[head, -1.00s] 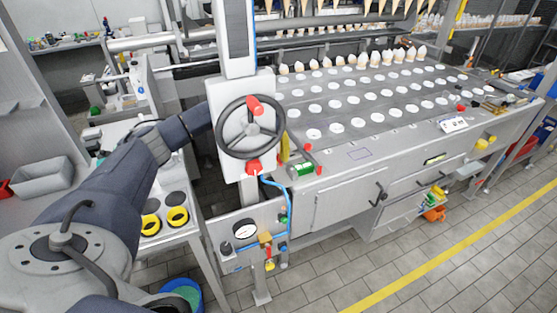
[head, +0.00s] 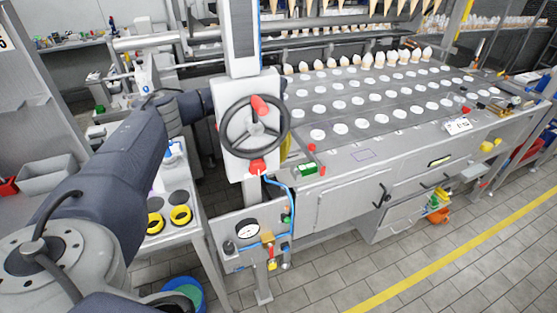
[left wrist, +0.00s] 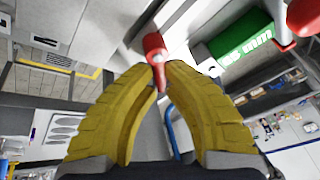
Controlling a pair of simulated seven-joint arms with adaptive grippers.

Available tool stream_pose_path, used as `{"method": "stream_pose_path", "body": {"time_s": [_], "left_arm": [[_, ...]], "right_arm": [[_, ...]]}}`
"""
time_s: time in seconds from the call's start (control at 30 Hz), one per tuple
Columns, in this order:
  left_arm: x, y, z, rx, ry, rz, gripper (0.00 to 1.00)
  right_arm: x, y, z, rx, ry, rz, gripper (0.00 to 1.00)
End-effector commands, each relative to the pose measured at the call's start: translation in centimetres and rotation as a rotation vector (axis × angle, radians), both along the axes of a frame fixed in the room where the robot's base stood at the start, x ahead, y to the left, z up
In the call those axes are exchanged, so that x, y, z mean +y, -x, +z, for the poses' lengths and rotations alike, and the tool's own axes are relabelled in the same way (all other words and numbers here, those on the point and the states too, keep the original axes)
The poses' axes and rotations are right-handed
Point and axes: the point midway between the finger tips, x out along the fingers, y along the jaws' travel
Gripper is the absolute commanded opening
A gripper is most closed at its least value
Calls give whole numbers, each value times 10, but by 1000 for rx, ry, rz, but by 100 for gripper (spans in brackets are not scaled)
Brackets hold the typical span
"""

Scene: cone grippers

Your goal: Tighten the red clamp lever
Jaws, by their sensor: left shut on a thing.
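The red clamp lever (head: 257,167) sits low on the white housing, just below the handwheel, in the head view. In the left wrist view the red lever (left wrist: 154,48) hangs between the yellow fingers of my left gripper (left wrist: 161,75). The fingertips are shut on its narrow lower part. In the head view my left arm passes behind the white housing, which hides most of the gripper. My right gripper is in neither view.
A dark handwheel (head: 253,127) with a red knob is on the housing (head: 228,90). A green block (head: 307,168) lies to its right; it also shows in the left wrist view (left wrist: 236,45). A pressure gauge (head: 248,229) and blue hose are below. Floor at front right is clear.

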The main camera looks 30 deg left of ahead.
Motion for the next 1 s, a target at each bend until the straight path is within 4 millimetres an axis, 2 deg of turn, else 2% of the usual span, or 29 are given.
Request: {"method": "stream_pose_path", "body": {"time_s": [0.6,1.0], "left_arm": [[18,-2,-1,2,-4,-560,0],[25,-5,-1,2,-2,-772,0]], "right_arm": [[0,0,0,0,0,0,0],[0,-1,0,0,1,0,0]]}}
